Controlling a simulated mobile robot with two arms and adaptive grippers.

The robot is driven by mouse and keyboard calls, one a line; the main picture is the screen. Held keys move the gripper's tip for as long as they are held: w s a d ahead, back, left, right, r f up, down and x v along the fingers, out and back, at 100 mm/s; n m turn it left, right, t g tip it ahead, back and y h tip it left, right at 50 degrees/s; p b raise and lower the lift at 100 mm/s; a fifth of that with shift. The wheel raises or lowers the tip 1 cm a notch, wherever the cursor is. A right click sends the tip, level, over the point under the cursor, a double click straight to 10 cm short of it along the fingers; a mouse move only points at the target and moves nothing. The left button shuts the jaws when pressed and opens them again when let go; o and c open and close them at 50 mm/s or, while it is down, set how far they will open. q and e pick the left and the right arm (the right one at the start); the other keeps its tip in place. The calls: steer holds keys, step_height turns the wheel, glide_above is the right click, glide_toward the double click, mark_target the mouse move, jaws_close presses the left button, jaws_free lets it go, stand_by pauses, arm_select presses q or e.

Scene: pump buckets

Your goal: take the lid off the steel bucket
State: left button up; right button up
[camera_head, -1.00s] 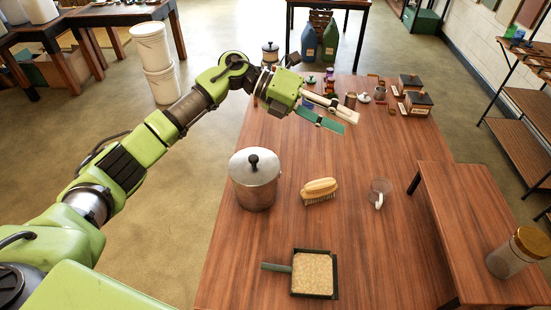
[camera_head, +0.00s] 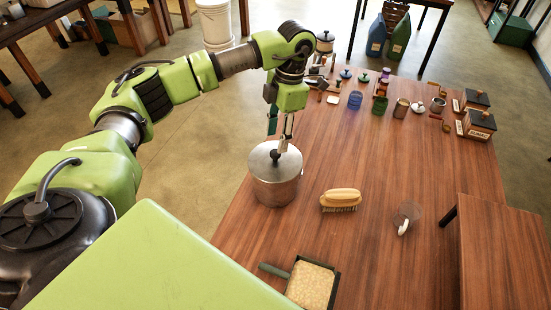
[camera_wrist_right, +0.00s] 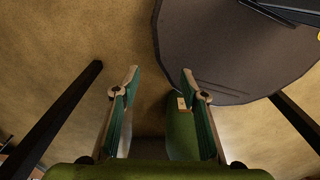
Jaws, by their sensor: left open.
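The steel bucket (camera_head: 278,192) stands upright on the left side of the wooden table. Its round metal lid (camera_head: 262,163) is on top, with a dark knob (camera_head: 275,156) in the middle. My left gripper (camera_head: 284,141) points down over the lid, its fingertips close to the knob. It is open; whether the fingers touch or straddle the knob cannot be told. My right gripper (camera_wrist_right: 161,77) shows in the right wrist view, fingers apart with nothing between them, over the floor.
Jars, lids and boxes (camera_head: 480,123) crowd the far end. A raised wooden shelf (camera_head: 505,250) stands at right.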

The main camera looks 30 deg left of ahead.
mark_target(276, 152)
arm_select(q)
steer(key=shift+f, duration=0.45)
steer(key=f+p, duration=0.1)
steer(key=f, duration=0.1)
steer(key=f+p, duration=0.2)
steer(key=shift+s+a+f, duration=0.1)
steer(key=shift+a+f, duration=0.1)
steer(key=shift+f, duration=0.25)
arm_select(e)
steer(key=r, duration=0.1)
steer(key=w+d+r, duration=0.1)
steer(key=r, duration=0.1)
steer(key=shift+w+d+r, duration=0.15)
arm_select(q)
jaws_close()
